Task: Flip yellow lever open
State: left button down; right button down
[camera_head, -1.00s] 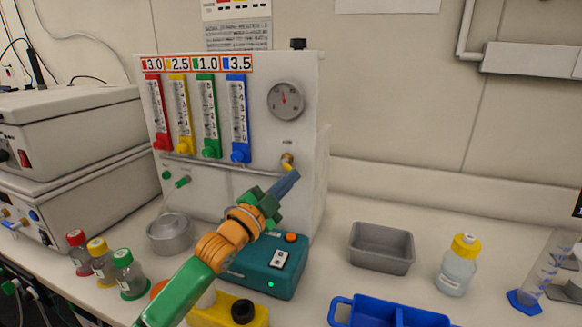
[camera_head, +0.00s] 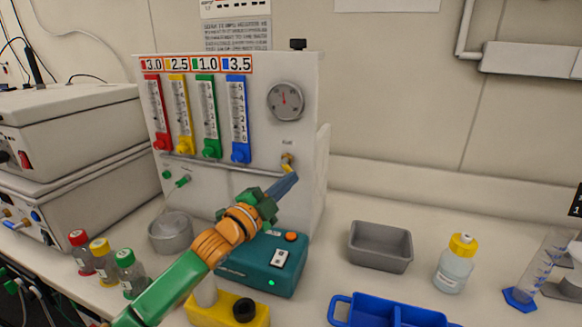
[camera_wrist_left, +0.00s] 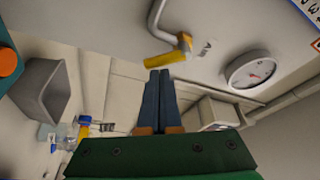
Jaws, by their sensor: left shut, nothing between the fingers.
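The yellow lever (camera_head: 288,168) sits on a small brass valve low on the right of the white flowmeter panel's front, below the gauge. In the left wrist view the yellow lever (camera_wrist_left: 166,60) sticks out sideways from the end of a grey pipe. My left gripper (camera_head: 292,178) is just below the lever in the head view, its blue fingers pointing up and right. In the left wrist view the fingers (camera_wrist_left: 159,74) are together and empty, with their tips close to the lever. I cannot tell whether they touch it. My right gripper is not in view.
The white panel (camera_head: 245,185) carries coloured flowmeters and a round gauge (camera_head: 286,101). A teal device (camera_head: 262,262) stands below my left arm. A grey tray (camera_head: 380,247), a yellow-capped bottle (camera_head: 455,264) and a blue tray (camera_head: 390,314) are to the right. Small capped bottles stand at left.

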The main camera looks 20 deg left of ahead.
pick_arm(q)
jog(key=shift+a+f+m+g+p, duration=0.15)
jog(key=shift+a+m+g+p, duration=0.1)
jog(key=shift+m+p, duration=0.45)
jog(key=shift+a+f+m+g+p, duration=0.2)
jog(key=shift+m+p, duration=0.3)
jog(key=shift+m, duration=0.4)
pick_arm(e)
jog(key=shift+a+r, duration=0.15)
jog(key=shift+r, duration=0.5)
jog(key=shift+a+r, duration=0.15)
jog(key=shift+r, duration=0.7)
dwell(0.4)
pick_arm(q)
jog(key=shift+r+p, duration=0.1)
jog(key=shift+p, duration=0.25)
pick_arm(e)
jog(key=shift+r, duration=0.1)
